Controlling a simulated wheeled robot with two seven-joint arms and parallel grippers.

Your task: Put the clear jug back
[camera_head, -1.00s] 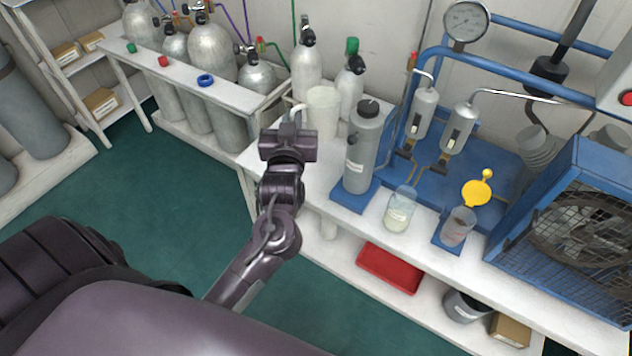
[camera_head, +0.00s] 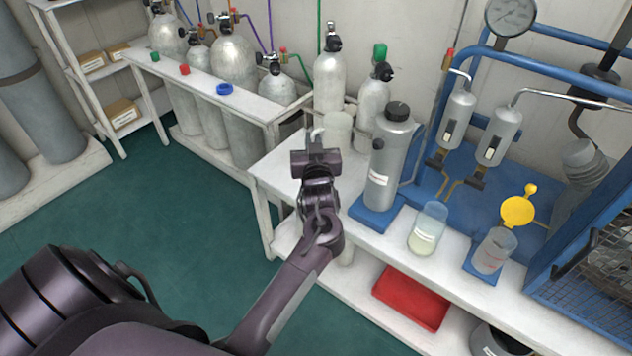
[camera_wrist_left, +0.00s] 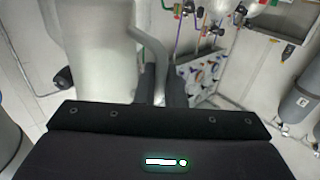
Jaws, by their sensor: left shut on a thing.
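The clear jug (camera_head: 337,131), pale and translucent with a side handle, is at the back left of the white bench (camera_head: 277,172). My left gripper (camera_head: 316,140) is shut on its handle. In the left wrist view the jug (camera_wrist_left: 92,50) fills the upper left. Its curved handle (camera_wrist_left: 152,48) runs down between the two dark fingers (camera_wrist_left: 161,85). The jug looks upright. My gripper hides part of its lower side, so I cannot tell whether its base touches the bench. My right gripper is not in view.
A grey bottle (camera_head: 388,165) on a blue base stands just right of the jug. Silver cylinders (camera_head: 328,80) stand close behind. A beaker with pale liquid (camera_head: 427,232), another beaker (camera_head: 494,252) and a yellow funnel (camera_head: 517,211) are further right. The bench's left front corner is clear.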

